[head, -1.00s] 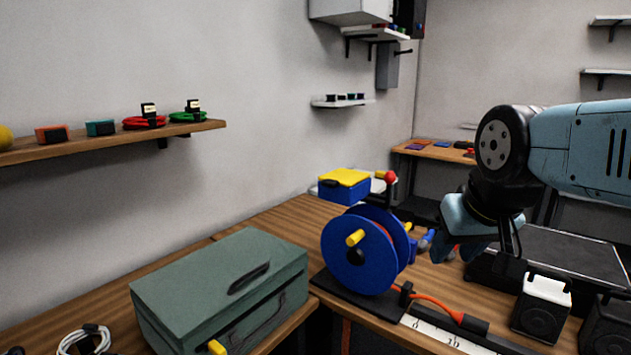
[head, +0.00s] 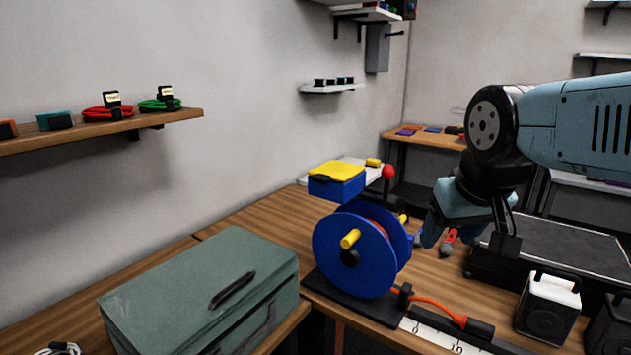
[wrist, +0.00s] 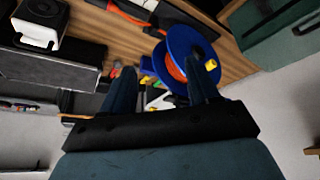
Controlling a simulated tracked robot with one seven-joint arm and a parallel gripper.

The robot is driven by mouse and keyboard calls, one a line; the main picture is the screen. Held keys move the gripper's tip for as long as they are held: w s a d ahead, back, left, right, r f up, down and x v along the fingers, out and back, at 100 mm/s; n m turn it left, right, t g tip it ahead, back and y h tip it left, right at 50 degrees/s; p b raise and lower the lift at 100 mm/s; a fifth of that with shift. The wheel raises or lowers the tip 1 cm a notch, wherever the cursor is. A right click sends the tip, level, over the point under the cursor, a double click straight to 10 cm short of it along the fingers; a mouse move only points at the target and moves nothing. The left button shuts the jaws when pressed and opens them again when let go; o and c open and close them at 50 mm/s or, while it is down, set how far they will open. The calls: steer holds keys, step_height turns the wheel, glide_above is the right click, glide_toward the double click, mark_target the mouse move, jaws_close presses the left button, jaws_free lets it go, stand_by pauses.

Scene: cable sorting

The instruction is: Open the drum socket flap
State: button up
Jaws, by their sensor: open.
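The blue cable drum (head: 352,256) stands upright on a dark base on the wooden bench in the head view, with a yellow crank handle and orange cable. I cannot make out its socket flap. My gripper (head: 434,246) hangs to the right of the drum and above the bench, apart from it. In the wrist view my gripper (wrist: 160,88) is open and empty, its two fingers spread. The drum (wrist: 178,58) shows there beyond the fingers, with the right finger overlapping its lower edge.
A green toolbox (head: 190,290) stands left of the drum. A blue box with a yellow lid (head: 337,180) is behind it. A measuring strip (head: 432,334) lies in front.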

steer(key=shift+o, duration=0.5)
steer(key=w+f+n+g+h, duration=0.1)
steer(key=n, duration=0.1)
steer(key=w+a+n+g+h, duration=0.1)
steer(key=n+h, duration=0.1)
steer(key=n, duration=0.1)
steer(key=w+f+n+g+h, duration=0.1)
steer(key=n+h, duration=0.1)
steer(key=n, duration=0.1)
steer(key=shift+w+a+f, duration=0.3)
steer(key=shift+a+f, duration=0.05)
steer(key=n+t+h, duration=0.6)
steer(key=n+t, duration=0.6)
steer(key=n, duration=0.8)
glide_toward(318, 180)
steer(key=x, duration=0.9)
steer(key=shift+w+d, duration=0.15)
steer(key=shift+w, duration=0.2)
jaws_close()
steer(key=shift+d, duration=0.1)
